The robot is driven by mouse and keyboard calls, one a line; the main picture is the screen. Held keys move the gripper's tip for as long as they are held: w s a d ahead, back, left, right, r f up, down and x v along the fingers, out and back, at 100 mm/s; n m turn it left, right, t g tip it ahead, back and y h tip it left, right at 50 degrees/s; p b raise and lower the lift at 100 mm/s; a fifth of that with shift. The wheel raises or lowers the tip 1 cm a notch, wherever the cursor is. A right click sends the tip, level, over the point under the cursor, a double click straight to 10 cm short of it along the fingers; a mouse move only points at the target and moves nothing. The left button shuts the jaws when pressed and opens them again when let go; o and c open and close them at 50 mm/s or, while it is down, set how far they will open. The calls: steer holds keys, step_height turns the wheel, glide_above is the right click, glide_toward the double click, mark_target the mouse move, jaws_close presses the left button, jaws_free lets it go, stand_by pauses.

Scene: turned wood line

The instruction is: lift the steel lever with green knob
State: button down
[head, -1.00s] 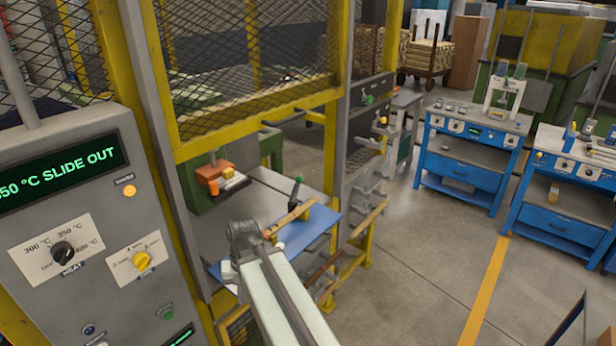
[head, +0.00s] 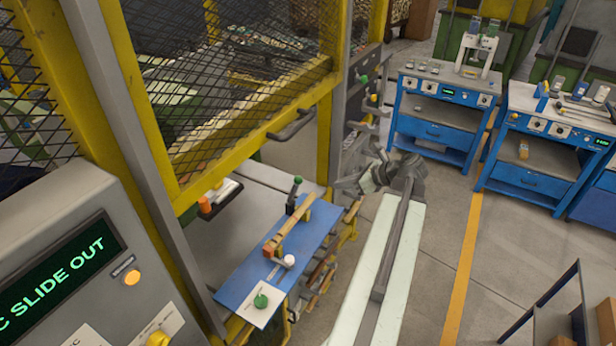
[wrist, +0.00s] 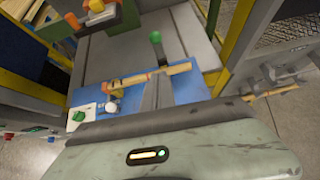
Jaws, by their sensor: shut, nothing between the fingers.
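A dark upright lever with a green knob (head: 295,191) stands at the far end of a blue plate (head: 238,283), beside a wooden piece. It also shows upright in the wrist view (wrist: 157,48). Another green knob (head: 363,79) sits on the grey post, above an orange or yellow knob; its shaft is too small to make out. My gripper (head: 343,184) is in front of the post, right of the plate and apart from both levers. Its shut, empty fingers (wrist: 157,88) point over the plate in the wrist view.
A wooden piece (head: 290,225) lies on the plate with a white ball knob (head: 289,260). A white card with a green button (head: 261,301) is at the near end. Yellow frame and mesh stand left. Blue benches (head: 437,132) stand right, beyond open floor.

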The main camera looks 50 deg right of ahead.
steer(key=b, duration=0.6)
glide_toward(294, 190)
steer(key=s+d+f, duration=0.2)
steer(key=w, duration=0.3)
steer(key=w+a+r, duration=0.1)
steer(key=shift+w+p, duration=0.2)
steer(key=shift+p, duration=0.2)
steer(key=shift+r, duration=0.1)
